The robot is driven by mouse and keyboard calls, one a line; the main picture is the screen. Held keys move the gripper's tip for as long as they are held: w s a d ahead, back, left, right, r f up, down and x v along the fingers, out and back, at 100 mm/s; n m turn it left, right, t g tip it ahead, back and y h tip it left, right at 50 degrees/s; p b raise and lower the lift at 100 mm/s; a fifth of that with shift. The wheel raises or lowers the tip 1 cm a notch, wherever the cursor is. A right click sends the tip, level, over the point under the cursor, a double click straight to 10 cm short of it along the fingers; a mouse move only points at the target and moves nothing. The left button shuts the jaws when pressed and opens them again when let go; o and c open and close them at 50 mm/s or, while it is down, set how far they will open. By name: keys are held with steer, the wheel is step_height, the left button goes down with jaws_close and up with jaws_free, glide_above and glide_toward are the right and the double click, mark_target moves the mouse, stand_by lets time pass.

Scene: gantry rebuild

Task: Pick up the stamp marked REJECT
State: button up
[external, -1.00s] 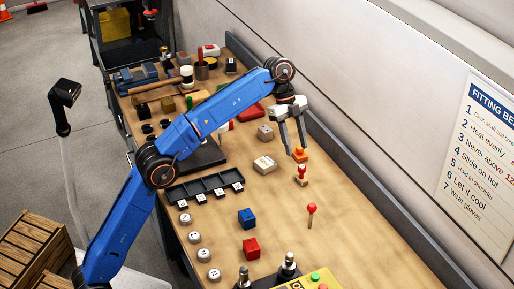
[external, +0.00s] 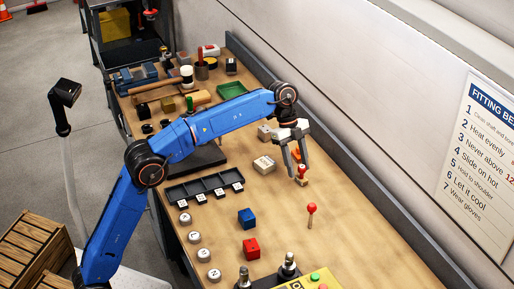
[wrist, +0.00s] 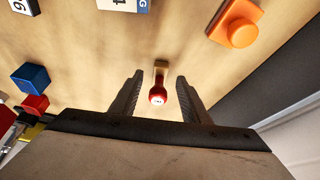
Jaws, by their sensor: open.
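A small stamp with a round red knob (wrist: 158,95) and a light wooden base stands between my open fingers in the wrist view. In the external view it shows at my fingertips (external: 302,171), partly covered. A small mark on its knob is too small to read. My gripper (wrist: 158,82) is open, pointing down over this stamp, with clear space on both sides of the knob. The gripper also shows in the external view (external: 297,168). Another red-knobbed piece (external: 312,209) stands apart, nearer the front of the bench.
An orange block (wrist: 238,24) is close by, towards the wall side. The bench's raised back edge (external: 372,184) runs along the right.

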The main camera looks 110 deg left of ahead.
steer(key=shift+x, duration=1.45)
jaws_close()
steer(key=shift+r, duration=0.15)
